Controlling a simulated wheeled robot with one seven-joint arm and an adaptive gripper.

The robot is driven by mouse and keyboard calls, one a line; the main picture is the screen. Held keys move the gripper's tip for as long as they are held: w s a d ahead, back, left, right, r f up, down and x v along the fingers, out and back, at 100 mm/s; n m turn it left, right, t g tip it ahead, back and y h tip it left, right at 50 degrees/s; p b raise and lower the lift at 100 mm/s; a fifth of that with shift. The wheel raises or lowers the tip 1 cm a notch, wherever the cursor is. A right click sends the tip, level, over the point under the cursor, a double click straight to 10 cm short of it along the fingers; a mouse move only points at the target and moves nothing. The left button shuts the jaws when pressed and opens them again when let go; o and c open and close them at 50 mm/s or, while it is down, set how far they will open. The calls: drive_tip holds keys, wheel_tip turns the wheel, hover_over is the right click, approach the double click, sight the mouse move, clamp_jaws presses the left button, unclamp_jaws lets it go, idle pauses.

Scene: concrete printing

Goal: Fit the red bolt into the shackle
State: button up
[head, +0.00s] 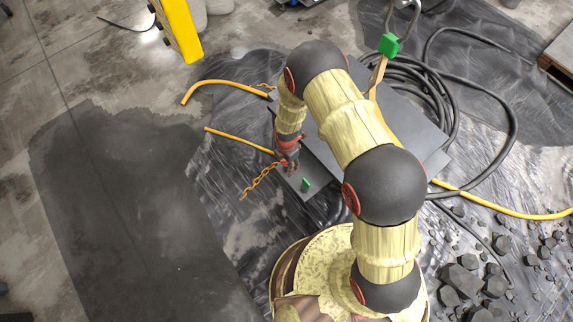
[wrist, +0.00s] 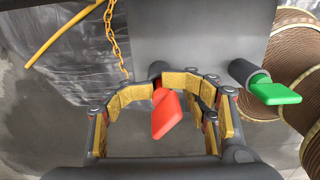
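The red bolt (wrist: 166,115) has a flat red head and stands with its shank toward a dark round holder (wrist: 157,68) in the wrist view. My gripper (wrist: 157,86) has its yellow-padded fingers curled inward around it, tips close on both sides of the shank. Whether they press on it is hidden. In the head view my gripper (head: 290,163) is low over the grey plate's near end, beside the red bolt (head: 284,163). A grey metal shackle (head: 403,14) shows at the top, above a green block (head: 388,45).
A second dark holder with a green bolt (wrist: 275,93) stands right of my gripper, also in the head view (head: 306,184). An orange chain (head: 258,181) and yellow hose (head: 240,140) lie left. Black cables (head: 440,80) coil behind the plate. Rubble (head: 470,280) lies right.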

wheel_tip(320, 180, up, 7)
drive_tip(key=shift+s+d+f+p, duration=0.1)
drive_tip(key=shift+s+f+p, duration=0.05)
drive_tip(key=shift+p, duration=1.05)
drive_tip(key=w+d+r+m+t, duration=0.15)
drive_tip(key=r+m, duration=0.25)
drive_tip(key=r, duration=0.7)
drive_tip(key=d+r+m, duration=0.3)
drive_tip(key=r, duration=0.8)
drive_tip(key=d+r+m+t, duration=0.15)
drive_tip(key=r+m, duration=0.25)
drive_tip(key=r, duration=0.7)
drive_tip(key=s+d+r+m+t, duration=0.1)
drive_tip(key=s+d+r+m, duration=0.2)
drive_tip(key=s+r, duration=0.3)
drive_tip(key=s+d+r+m, duration=0.2)
drive_tip(key=s+r+m, duration=0.15)
drive_tip(key=r, duration=0.45)
drive_tip(key=s+d+r+m, duration=0.1)
drive_tip(key=s+r+m, duration=0.2)
drive_tip(key=s, duration=0.3)
drive_tip(key=s+d+r+m+t, duration=0.1)
drive_tip(key=s+d+r+m, duration=0.1)
drive_tip(key=s+m, duration=0.2)
drive_tip(key=shift+s+d+r+t, duration=0.2)
drive_tip(key=shift+s+r+t, duration=0.15)
drive_tip(key=shift+s, duration=0.65)
drive_tip(key=shift+o, duration=0.8)
drive_tip(key=shift+c, duration=0.4)
